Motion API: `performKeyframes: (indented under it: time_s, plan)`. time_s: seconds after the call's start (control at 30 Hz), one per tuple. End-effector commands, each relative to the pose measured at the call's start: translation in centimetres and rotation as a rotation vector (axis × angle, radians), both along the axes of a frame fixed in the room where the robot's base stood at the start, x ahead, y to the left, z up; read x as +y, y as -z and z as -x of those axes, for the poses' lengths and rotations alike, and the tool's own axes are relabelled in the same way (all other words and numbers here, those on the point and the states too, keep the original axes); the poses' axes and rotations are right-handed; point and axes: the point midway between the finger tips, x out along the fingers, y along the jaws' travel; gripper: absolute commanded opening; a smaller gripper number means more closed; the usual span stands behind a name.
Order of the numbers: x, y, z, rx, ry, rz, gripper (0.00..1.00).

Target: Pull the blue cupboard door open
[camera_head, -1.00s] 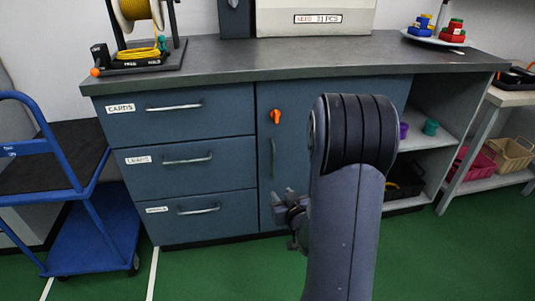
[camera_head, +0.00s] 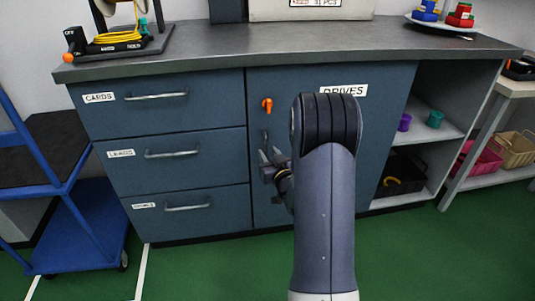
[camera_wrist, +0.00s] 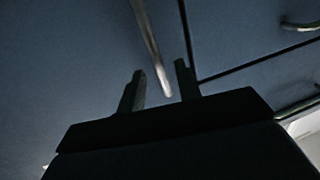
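The blue cupboard door (camera_head: 387,95) is closed under the worktop, with a "DRIVES" label (camera_head: 343,90) and an orange latch (camera_head: 267,105) at its upper left. Its vertical bar handle shows in the wrist view (camera_wrist: 150,45), and its upper part (camera_head: 265,138) shows in the head view. My gripper (camera_head: 268,156) is in front of the door's left side at the handle's height. In the wrist view its two fingers (camera_wrist: 158,88) are apart, with the handle's end just beyond and between their tips. I cannot tell whether they touch it. My arm hides much of the door.
Three blue drawers with bar handles (camera_head: 172,154) stand left of the door. A blue trolley (camera_head: 85,225) is at the far left. Open shelves (camera_head: 415,190) with cups and a black bin are to the right. Green floor lies clear in front.

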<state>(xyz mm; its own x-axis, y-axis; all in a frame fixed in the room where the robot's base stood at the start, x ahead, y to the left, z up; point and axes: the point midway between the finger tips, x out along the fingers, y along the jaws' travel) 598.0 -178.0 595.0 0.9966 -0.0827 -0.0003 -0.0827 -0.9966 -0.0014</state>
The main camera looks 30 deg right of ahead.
Motion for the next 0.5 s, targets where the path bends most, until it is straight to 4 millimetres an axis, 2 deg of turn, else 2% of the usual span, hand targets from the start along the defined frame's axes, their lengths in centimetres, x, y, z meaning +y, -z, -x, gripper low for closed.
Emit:
performKeyframes:
  time_s: [0.2,0.5]
  plan:
    - [-0.1,0.0,-1.5,-0.001,0.000,0.000,0.32]
    - [-0.1,0.0,-1.6,0.000,0.001,0.000,0.31]
